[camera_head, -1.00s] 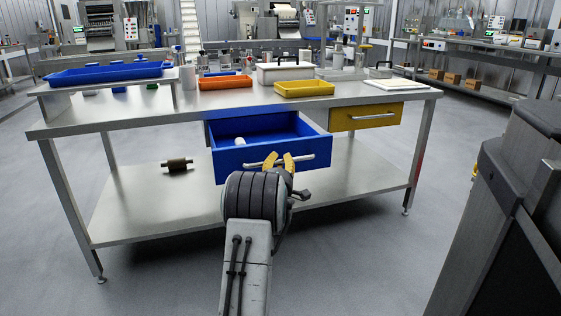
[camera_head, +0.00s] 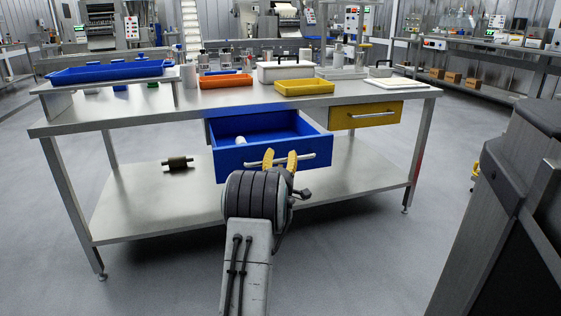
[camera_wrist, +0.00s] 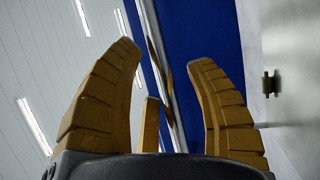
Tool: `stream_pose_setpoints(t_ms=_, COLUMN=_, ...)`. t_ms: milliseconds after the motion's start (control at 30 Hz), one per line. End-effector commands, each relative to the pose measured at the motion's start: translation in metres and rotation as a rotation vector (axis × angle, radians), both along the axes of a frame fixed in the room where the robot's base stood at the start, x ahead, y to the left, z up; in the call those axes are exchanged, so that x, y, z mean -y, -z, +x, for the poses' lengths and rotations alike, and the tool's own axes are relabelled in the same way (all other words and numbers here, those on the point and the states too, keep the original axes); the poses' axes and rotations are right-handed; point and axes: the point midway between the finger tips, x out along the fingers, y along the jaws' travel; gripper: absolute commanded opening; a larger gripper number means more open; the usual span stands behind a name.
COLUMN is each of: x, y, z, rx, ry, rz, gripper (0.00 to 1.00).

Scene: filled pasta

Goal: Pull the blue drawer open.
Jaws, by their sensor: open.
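The blue drawer (camera_head: 231,159) stands pulled out from under the steel table, with its inside showing and a small white cylinder (camera_head: 241,140) in it. Its silvery bar handle (camera_head: 308,157) runs across the front. I cannot tell whether a finger touches the handle.
A shut yellow drawer (camera_head: 366,116) is to the right of the blue one. The table (camera_head: 130,116) bears a blue tray (camera_head: 108,72), an orange tray (camera_head: 226,81) and a yellow tray (camera_head: 304,87). A dark roller (camera_head: 178,163) lies on the lower shelf (camera_head: 135,205).

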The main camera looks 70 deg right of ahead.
Motion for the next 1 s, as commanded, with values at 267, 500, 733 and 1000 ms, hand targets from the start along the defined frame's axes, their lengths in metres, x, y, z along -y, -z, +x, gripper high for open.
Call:
stream_pose_setpoints(t_ms=267, x=-0.01, y=0.001, z=-0.003, rx=0.0, ry=0.0, rz=-0.001, gripper=0.5)
stream_pose_setpoints(t_ms=500, x=-0.04, y=0.007, z=-0.01, rx=0.0, ry=0.0, rz=0.002, gripper=0.5)
stream_pose_setpoints(t_ms=733, x=-0.072, y=0.013, z=-0.017, rx=0.0, ry=0.0, rz=0.001, gripper=0.5)
stream_pose_setpoints(t_ms=1000, x=-0.101, y=0.019, z=-0.024, rx=0.0, ry=0.0, rz=0.0, gripper=0.5)
